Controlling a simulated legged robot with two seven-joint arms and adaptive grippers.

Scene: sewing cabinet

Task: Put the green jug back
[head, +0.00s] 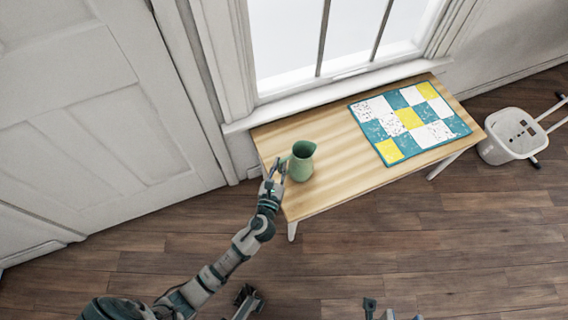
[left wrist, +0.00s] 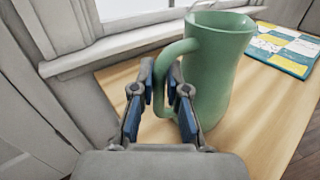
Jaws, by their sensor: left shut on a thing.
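The green jug (head: 301,162) stands upright at the left end of the wooden table (head: 335,130) in the head view. It fills the middle of the left wrist view (left wrist: 218,70), with its handle toward me. My left gripper (head: 275,168) is at the jug's handle, on the jug's left side. In the left wrist view its two blue-padded fingers (left wrist: 167,95) are closed around the handle. The jug's base seems to rest on the tabletop, partly hidden by the fingers.
A patchwork mat (head: 409,121) in teal, white and yellow lies on the right part of the table. A window sill (head: 340,93) runs behind the table. The tabletop between jug and mat is clear.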

